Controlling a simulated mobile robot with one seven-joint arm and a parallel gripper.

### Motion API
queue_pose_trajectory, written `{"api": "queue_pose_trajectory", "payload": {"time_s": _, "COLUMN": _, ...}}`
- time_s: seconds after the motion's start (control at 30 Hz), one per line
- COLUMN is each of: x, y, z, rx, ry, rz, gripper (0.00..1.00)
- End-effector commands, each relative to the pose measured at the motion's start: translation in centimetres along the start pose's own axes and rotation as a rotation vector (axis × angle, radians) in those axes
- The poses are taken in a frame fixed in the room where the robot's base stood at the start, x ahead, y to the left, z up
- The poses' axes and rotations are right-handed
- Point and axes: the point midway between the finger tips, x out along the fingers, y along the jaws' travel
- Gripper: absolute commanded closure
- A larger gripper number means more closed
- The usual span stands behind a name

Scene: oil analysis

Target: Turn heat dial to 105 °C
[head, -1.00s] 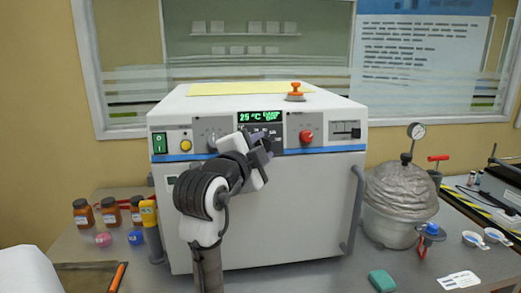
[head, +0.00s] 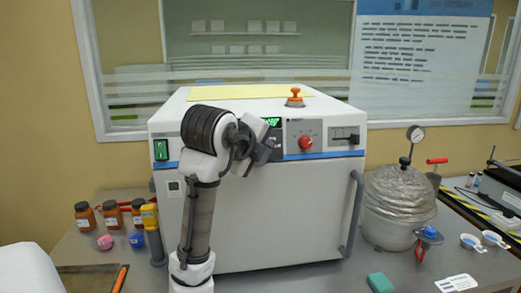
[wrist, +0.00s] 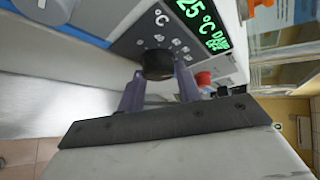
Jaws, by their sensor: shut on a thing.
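The heat dial (wrist: 158,64) is a black round knob on a dark panel marked °C, with small marks around it, in the wrist view. My gripper (wrist: 158,80) has its two purple-grey fingers on either side of the dial and is shut on it. In the head view my gripper (head: 266,146) is at the front of the white oven (head: 270,210), and my wrist hides the dial there. The green display (wrist: 205,22) reads 25 °C in the wrist view; smaller text beside it is hard to read.
A red knob (head: 305,142) is right of my gripper, with a slider panel (head: 344,136) beyond it. A green switch (head: 161,150) is at the left. An orange-handled stamp (head: 295,97) stands on top. A vertical handle (head: 352,214) sticks out at the right.

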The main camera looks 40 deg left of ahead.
Motion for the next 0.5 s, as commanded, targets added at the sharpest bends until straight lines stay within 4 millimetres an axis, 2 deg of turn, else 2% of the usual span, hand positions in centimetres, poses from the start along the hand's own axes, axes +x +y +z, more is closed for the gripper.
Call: {"api": "queue_pose_trajectory", "payload": {"time_s": 0.5, "x": 0.06, "y": -0.10, "z": -0.04, "rx": 0.147, "ry": -0.010, "rz": 0.107, "gripper": 0.88}}
